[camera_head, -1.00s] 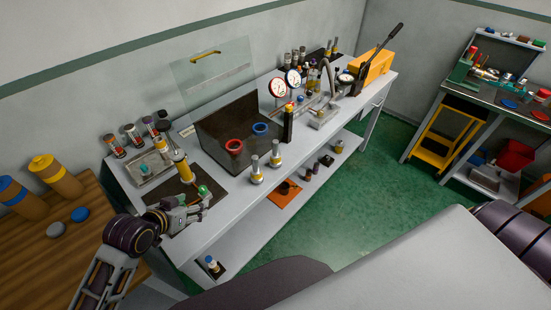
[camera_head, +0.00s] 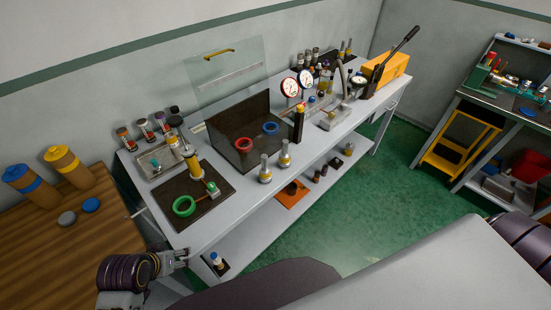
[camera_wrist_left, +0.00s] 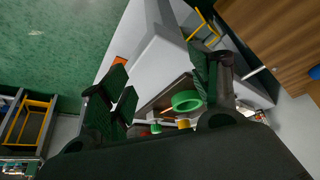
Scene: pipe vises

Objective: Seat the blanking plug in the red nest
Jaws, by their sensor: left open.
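The red nest is a red ring (camera_head: 243,144) on the floor of a dark open-fronted box, with a blue ring (camera_head: 270,128) behind it to the right. A green ring (camera_head: 184,206) lies on a dark mat (camera_head: 220,193) at the bench's near left; the left wrist view also shows the green ring (camera_wrist_left: 186,101). Two silver-stemmed pieces with yellow bands (camera_head: 265,168) (camera_head: 285,155) stand upright in front of the box. I cannot tell which piece is the blanking plug. My left gripper (camera_head: 184,257) is open and empty, below the bench's front left edge, apart from everything.
A yellow-banded post (camera_head: 194,165) and a small green-ended tool (camera_head: 212,189) are at the mat. A black post (camera_head: 299,124) stands right of the box. A wooden table (camera_head: 60,250) with two brown cylinders is at left.

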